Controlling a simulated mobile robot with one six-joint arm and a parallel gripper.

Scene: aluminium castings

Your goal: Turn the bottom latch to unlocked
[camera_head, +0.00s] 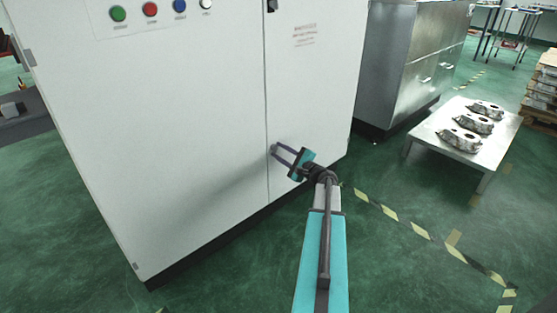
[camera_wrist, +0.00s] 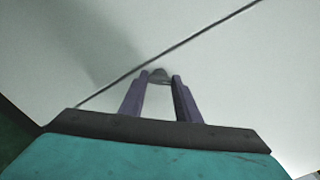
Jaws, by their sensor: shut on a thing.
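The white cabinet (camera_head: 170,120) has a vertical seam between its doors. The bottom latch (camera_wrist: 159,75) is a small grey piece on that seam, seen between my fingertips in the wrist view. My gripper (camera_head: 276,152) reaches the cabinet low on the seam, and its fingertips (camera_wrist: 161,78) are closed around the latch from both sides. In the head view the fingers hide the latch. I cannot tell the latch's turned position. A dark upper latch (camera_head: 271,5) shows at the top of the same seam.
Coloured buttons (camera_head: 150,9) sit high on the cabinet. A metal cabinet (camera_head: 412,65) stands to the right. A low table (camera_head: 440,146) with metal castings (camera_head: 459,141) is further right. Yellow-black floor tape (camera_head: 420,231) crosses the green floor, which is clear at the front right.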

